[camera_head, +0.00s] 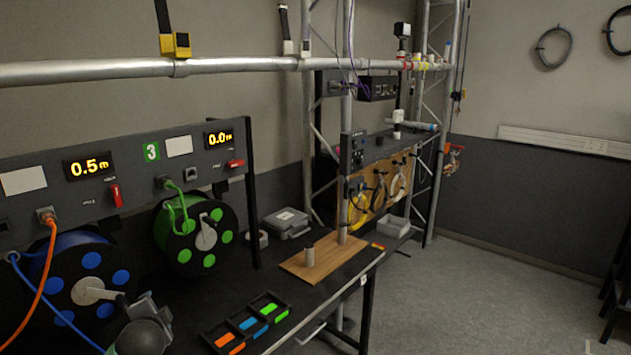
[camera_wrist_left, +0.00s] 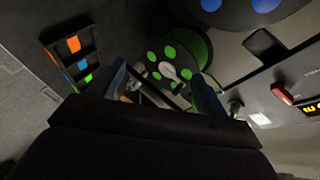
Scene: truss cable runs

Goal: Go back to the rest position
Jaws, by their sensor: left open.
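My left gripper (camera_wrist_left: 160,74) shows in the left wrist view with its two fingers apart. I see nothing held between them. Beyond the fingers is the reel with green dots (camera_wrist_left: 172,70). In the head view, a grey rounded part, likely of my left arm, shows at the bottom edge in front of the blue-dotted reel (camera_head: 88,280); the fingers cannot be made out there. My right gripper is in neither view.
A reel panel (camera_head: 130,170) with lit displays stands at left, above the green-dotted reel (camera_head: 195,236). On the dark table lie a tray of coloured pieces (camera_head: 246,325) and a wooden board (camera_head: 325,258). A truss pipe (camera_head: 235,65) crosses above.

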